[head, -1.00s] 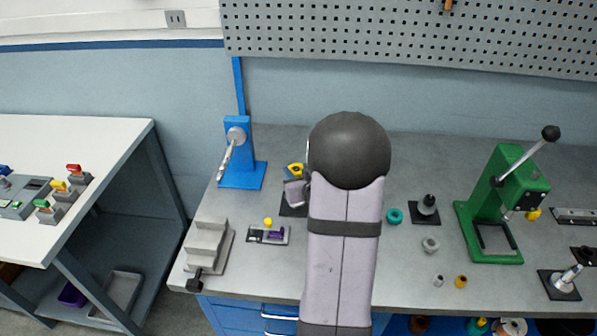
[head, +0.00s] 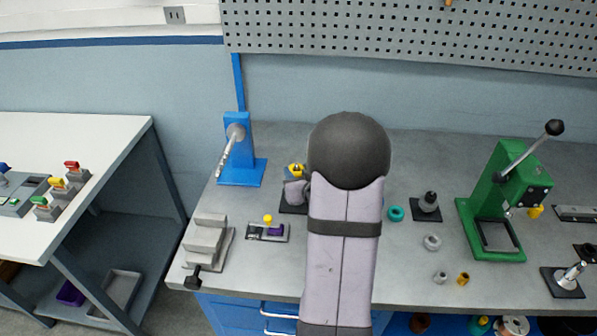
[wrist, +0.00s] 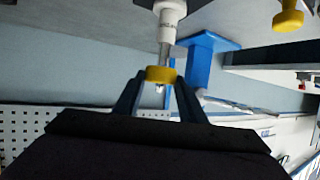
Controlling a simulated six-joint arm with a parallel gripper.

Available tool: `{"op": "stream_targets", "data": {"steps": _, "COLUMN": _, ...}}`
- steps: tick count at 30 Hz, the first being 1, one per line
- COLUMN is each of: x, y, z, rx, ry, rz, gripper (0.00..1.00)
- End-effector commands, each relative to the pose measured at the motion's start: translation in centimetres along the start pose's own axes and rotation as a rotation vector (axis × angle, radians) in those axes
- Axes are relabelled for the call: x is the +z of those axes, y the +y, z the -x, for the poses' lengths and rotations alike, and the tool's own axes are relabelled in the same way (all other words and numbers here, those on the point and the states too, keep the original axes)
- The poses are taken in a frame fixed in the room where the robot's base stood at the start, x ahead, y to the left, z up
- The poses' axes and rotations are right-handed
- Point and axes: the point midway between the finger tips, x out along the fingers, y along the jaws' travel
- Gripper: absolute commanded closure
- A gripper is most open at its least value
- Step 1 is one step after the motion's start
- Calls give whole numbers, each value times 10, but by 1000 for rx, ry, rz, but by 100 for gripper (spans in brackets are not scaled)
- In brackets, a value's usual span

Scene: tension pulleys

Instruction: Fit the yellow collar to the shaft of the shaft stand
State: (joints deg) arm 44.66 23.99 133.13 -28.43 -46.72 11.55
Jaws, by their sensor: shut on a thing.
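The yellow collar (wrist: 160,74) is gripped between the two blue fingers of my gripper (wrist: 157,88) in the wrist view. It also shows in the head view (head: 296,169), just left of my arm's dark round joint. In the wrist view, the shaft stand's grey shaft (wrist: 166,48) and its white lettered body (wrist: 168,18) line up with the collar. A small bright tip shows past the collar, but I cannot tell for certain whether the collar is around the shaft. In the head view, my arm hides most of the stand; part of a black base plate (head: 291,209) shows.
A blue lever stand (head: 238,150) is left of my gripper. A small fixture with a yellow knob (head: 268,230) and a grey stepped block (head: 206,240) are nearer the front left. A teal ring (head: 396,214), a black stand (head: 427,207) and a green press (head: 490,215) are right.

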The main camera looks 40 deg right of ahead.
Motion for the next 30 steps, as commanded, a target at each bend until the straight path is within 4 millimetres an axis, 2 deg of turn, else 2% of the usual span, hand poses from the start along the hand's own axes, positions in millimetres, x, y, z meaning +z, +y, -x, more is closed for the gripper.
{"op": "stream_targets", "data": {"steps": 13, "x": 13, "y": 0, "z": -6, "rx": 0, "ry": 1, "rz": 0, "gripper": 85}}
{"op": "stream_targets", "data": {"steps": 30, "x": 14, "y": 0, "z": -6, "rx": 0, "ry": 0, "rz": 0, "gripper": 85}}
